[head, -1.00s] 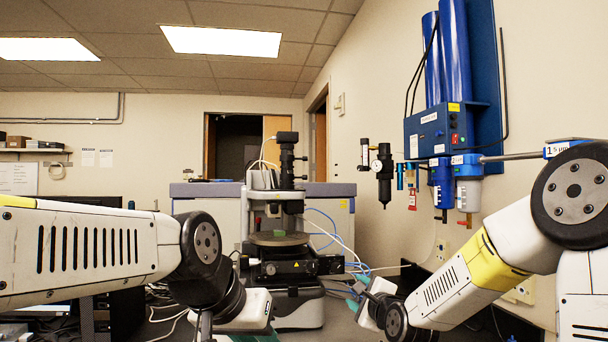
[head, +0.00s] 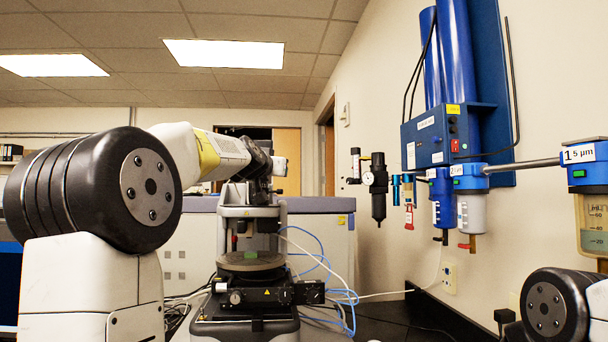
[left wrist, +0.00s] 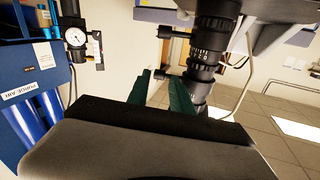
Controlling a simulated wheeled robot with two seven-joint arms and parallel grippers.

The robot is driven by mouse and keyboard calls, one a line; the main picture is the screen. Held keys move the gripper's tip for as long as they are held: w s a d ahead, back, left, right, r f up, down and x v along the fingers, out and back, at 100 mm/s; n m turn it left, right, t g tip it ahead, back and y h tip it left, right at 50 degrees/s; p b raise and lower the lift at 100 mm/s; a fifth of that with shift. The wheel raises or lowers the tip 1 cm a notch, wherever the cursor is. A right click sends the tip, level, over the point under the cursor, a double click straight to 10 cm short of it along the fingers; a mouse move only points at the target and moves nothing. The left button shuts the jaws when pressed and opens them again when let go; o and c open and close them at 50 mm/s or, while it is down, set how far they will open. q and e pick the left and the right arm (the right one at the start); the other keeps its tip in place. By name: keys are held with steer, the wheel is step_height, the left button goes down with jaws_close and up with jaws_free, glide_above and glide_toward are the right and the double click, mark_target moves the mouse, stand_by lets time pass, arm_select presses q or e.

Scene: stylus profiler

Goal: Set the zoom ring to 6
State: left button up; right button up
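The profiler (head: 250,262) stands on the bench in the head view, with its round stage low in front. My left arm reaches across its upper part and hides the optics tube there. In the left wrist view the black optics tube (left wrist: 208,62) carries rings with white markings; I cannot read the zoom setting. My left gripper (left wrist: 160,80) shows two green fingers, apart, with no object held between them. The right-hand finger overlaps the tube in the picture; I cannot tell whether it touches. My right gripper is out of view.
A side knob (left wrist: 170,33) sticks out from the tube. A blue filter unit (head: 440,130) and a pressure gauge (head: 369,178) are on the right wall. Blue and white cables (head: 335,275) run beside the profiler. A grey cabinet (head: 320,225) stands behind.

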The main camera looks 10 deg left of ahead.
arm_select(q)
steer(key=w, duration=0.7)
steer(key=shift+d, duration=0.25)
jaws_close()
steer(key=shift+f, duration=0.1)
stand_by(1.0)
